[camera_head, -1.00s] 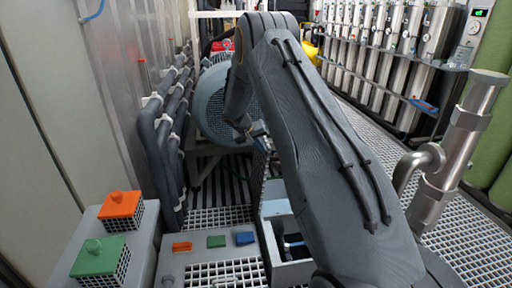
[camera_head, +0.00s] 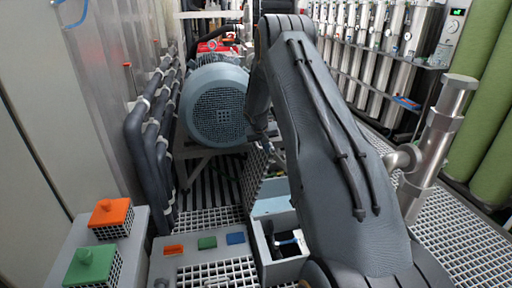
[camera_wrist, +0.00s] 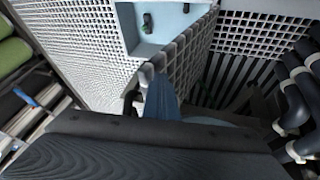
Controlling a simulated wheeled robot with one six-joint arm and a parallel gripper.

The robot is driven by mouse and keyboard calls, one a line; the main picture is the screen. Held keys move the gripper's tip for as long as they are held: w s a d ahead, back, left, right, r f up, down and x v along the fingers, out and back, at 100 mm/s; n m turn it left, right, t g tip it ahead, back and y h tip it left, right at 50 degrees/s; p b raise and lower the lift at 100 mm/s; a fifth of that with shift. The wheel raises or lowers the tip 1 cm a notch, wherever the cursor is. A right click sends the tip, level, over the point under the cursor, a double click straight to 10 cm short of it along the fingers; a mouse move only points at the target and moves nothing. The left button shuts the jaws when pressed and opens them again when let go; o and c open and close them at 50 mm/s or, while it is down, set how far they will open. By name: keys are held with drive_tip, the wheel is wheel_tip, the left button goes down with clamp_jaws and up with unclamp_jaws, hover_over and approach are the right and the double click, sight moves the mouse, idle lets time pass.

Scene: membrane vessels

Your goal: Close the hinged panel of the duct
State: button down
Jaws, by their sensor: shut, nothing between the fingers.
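The duct (camera_head: 262,252) is an open grey-blue box in the floor panel, with a pale blue inside. Its hinged panel (camera_head: 254,178) is a white-grey grid standing steeply up at the box's left side, so the duct is open. The panel also shows in the wrist view (camera_wrist: 198,50), seen close up and from above. My gripper (camera_head: 270,143) is shut and empty, near the panel's upper edge and partly hidden by my arm. In the wrist view its fingertips (camera_wrist: 149,76) are close to the panel's edge; I cannot tell whether they touch it.
Left of the duct are an orange block (camera_head: 111,216) and a green block (camera_head: 92,266) on a grey box. A round blue-grey motor housing (camera_head: 217,108) stands behind. Dark pipes (camera_head: 140,150) run along the left wall. A metal pipe (camera_head: 436,140) stands at right.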

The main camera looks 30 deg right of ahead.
drive_tip(key=s+d+f+y+b, duration=0.1)
drive_tip(key=s+d+f+b, duration=0.2)
drive_tip(key=d, duration=0.4)
drive_tip(key=s+d+f+y+b, duration=0.1)
drive_tip(key=d+f+b, duration=0.1)
drive_tip(key=d+f, duration=0.4)
drive_tip(key=s+d+f+y+b, duration=0.1)
drive_tip(key=s+d+f+b, duration=0.2)
drive_tip(key=d, duration=0.5)
drive_tip(key=shift+m+t+y, duration=0.3)
drive_tip(key=shift+m+t, duration=0.1)
drive_tip(key=shift+t, duration=0.1)
drive_tip(key=shift+s+d+f+b, duration=0.35)
drive_tip(key=shift+d+f+b, duration=1.35)
drive_tip(key=shift+f+b, duration=1.3)
drive_tip(key=shift+s+d+f+b, duration=0.3)
drive_tip(key=shift+d+f+b, duration=1.7)
drive_tip(key=shift+f, duration=1.75)
drive_tip(key=shift+s+d+f+b, duration=0.35)
drive_tip(key=shift+d+f+b, duration=1.1)
drive_tip(key=shift+f+b, duration=1.65)
drive_tip(key=shift+f+p, duration=0.1)
drive_tip(key=shift+p, duration=0.2)
